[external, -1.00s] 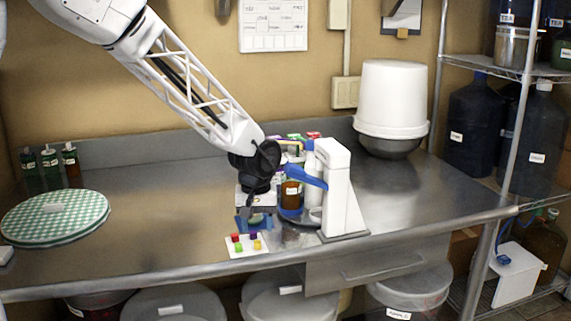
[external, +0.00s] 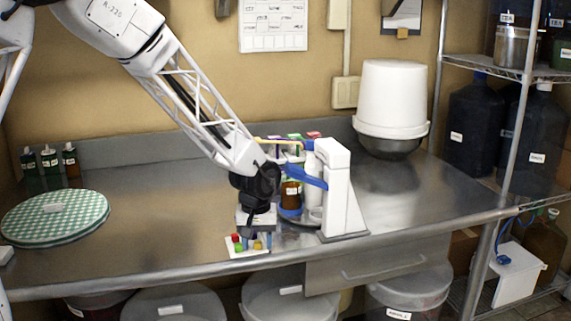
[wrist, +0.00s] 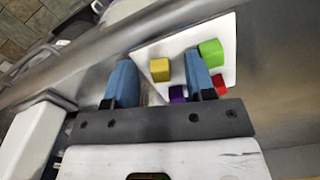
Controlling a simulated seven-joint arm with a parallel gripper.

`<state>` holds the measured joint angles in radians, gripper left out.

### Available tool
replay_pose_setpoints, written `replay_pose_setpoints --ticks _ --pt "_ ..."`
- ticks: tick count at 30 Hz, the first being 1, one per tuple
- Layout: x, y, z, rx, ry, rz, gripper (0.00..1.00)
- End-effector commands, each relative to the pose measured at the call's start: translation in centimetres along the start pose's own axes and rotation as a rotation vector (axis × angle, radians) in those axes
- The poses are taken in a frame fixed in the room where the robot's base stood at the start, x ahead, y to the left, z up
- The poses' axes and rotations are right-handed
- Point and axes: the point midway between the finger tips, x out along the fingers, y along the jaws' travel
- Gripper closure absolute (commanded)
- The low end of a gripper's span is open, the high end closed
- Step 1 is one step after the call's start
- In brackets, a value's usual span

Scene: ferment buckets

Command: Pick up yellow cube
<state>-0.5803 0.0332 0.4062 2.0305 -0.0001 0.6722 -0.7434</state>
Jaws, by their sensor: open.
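The yellow cube (wrist: 160,70) rests on a white card (wrist: 180,47) with a green cube (wrist: 211,53), a red cube (wrist: 219,84) and a purple cube (wrist: 177,93). In the wrist view my gripper (wrist: 160,82) is open, with the yellow cube showing in the gap between its two blue fingers. I cannot tell how far below the fingertips the cube is. In the external view the gripper (external: 254,238) is low over the card (external: 245,253). There the yellow cube (external: 258,245) shows at the card's right side, and the purple cube is hidden.
The white stand (external: 340,195) with a blue arm is close to the right of my gripper, with bottles beside it. The counter's front edge (external: 180,279) runs just before the card. A green checked round cover (external: 50,222) lies far left. The counter between is clear.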

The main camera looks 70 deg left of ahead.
Motion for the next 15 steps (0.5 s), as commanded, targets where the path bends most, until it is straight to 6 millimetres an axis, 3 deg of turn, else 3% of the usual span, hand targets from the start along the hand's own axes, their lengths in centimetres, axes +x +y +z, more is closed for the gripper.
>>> replay_pose_setpoints --ticks 8,15 --pt "-0.02 0.0 -0.01 0.0 0.0 0.0 0.5" --pt "-0.03 0.01 -0.01 0.0 0.0 0.0 0.87"
